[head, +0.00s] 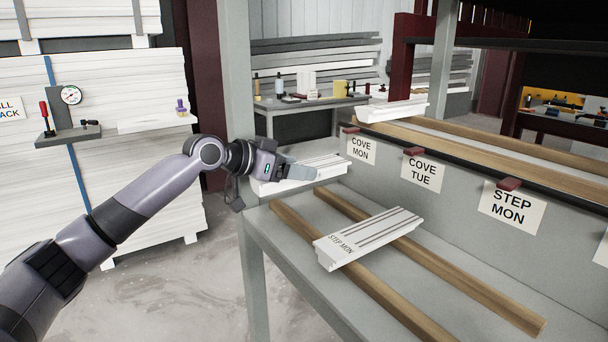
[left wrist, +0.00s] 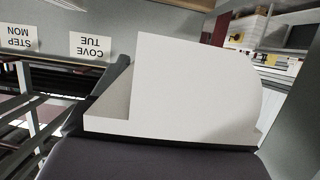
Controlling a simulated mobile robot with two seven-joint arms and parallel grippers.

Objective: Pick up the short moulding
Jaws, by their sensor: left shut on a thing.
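My left gripper (head: 293,172) is shut on a white moulding (head: 322,166) above the far left end of the rack's lower shelf. The moulding's pale end fills the middle of the left wrist view (left wrist: 190,90). In the head view the gripper hides part of this moulding, and I cannot tell whether it still touches anything below. A second white moulding (head: 368,235), with grooves along its top and STEP MON on its end, lies across the wooden rails of the lower shelf. My right gripper is not in view.
Wooden rails (head: 480,302) run along the grey lower shelf. Labels COVE MON (head: 361,149), COVE TUE (head: 422,170) and STEP MON (head: 513,205) hang above it. Another white moulding (head: 392,111) lies on the upper level. A grey post (head: 240,80) stands close beside my left arm.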

